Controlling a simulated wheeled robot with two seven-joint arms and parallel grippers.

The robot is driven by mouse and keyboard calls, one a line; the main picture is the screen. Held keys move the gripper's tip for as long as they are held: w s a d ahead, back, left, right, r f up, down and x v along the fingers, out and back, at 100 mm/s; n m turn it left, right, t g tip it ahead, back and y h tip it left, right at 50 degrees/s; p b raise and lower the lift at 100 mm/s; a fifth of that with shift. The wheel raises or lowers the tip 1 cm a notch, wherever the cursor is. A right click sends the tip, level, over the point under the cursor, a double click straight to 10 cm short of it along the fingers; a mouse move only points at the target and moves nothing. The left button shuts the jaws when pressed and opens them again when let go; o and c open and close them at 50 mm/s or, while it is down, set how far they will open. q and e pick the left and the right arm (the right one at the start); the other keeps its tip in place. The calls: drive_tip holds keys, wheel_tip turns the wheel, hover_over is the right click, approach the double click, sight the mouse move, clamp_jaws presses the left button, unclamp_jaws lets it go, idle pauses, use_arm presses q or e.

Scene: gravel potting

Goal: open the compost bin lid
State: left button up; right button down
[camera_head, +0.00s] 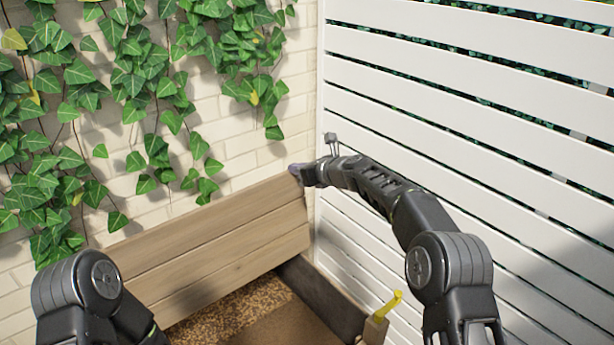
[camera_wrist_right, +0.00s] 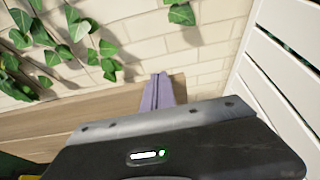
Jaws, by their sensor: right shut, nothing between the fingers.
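The compost bin lid (camera_head: 215,250) is a broad panel of wooden planks. It stands raised, nearly upright, in front of the brick wall. Below it the bin (camera_head: 318,295) is open, with brown, crumbly stuff inside. My right gripper (camera_head: 295,170) is shut and empty at the lid's top right corner; I cannot tell whether it touches. In the right wrist view its purple fingertips (camera_wrist_right: 160,80) are together in front of the lid's top edge (camera_wrist_right: 100,105). My left arm shows at the lower left, but its gripper is out of view.
A pale brick wall (camera_head: 225,130) with hanging ivy (camera_head: 135,80) stands behind the lid. A white slatted fence (camera_head: 440,70) is close on the right, alongside my right arm. A yellow piece (camera_head: 387,306) sticks up by the bin's front right corner.

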drive_tip(key=shift+w+a, duration=0.4)
drive_tip(key=shift+w, duration=0.15)
drive_tip(key=shift+d, duration=0.1)
drive_tip(key=b+v, duration=0.3)
drive_tip(key=v, duration=0.4)
drive_tip(key=shift+s, duration=0.35)
drive_tip(key=shift+d, duration=0.15)
